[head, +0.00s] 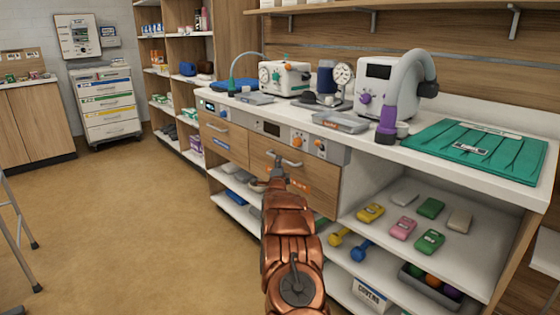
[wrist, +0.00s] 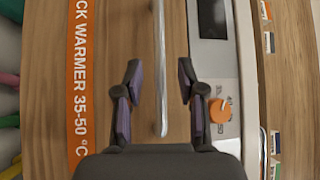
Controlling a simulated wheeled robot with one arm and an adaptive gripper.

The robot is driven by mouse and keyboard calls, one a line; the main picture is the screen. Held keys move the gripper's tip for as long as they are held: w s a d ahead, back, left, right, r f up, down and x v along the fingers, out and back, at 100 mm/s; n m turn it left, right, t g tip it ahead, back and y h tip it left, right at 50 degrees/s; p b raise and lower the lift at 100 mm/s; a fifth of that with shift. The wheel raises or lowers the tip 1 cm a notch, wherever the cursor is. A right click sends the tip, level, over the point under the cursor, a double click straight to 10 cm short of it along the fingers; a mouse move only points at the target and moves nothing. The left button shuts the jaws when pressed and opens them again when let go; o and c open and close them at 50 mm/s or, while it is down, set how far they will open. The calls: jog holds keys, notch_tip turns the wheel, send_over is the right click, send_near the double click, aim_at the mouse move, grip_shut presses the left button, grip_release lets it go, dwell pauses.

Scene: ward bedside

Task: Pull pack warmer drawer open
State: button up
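The pack warmer drawer (head: 318,188) is a wooden front under the counter, and it looks shut. In the wrist view its wooden face (wrist: 110,30) carries an orange label (wrist: 80,80) reading "CK WARMER 35-50 °C". Its silver bar handle (head: 288,160) shows in the wrist view as a long upright bar (wrist: 161,60). My gripper (head: 275,180) is at the drawer front by the handle. In the wrist view my gripper (wrist: 158,85) is open, with the handle's end between its two fingers and a gap on both sides.
A grey control panel (head: 270,128) with orange knobs lies just above the drawer. A second wooden drawer (head: 222,140) is to its left. Open shelves with weights and coloured packs (head: 402,228) are at the lower right. The counter (head: 400,150) holds devices and a tray.

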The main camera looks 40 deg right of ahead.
jog(key=shift+x, duration=2.1)
jog(key=shift+w+d, duration=0.15)
jog(key=shift+w, duration=0.1)
jog(key=shift+w+d, duration=0.1)
grip_shut()
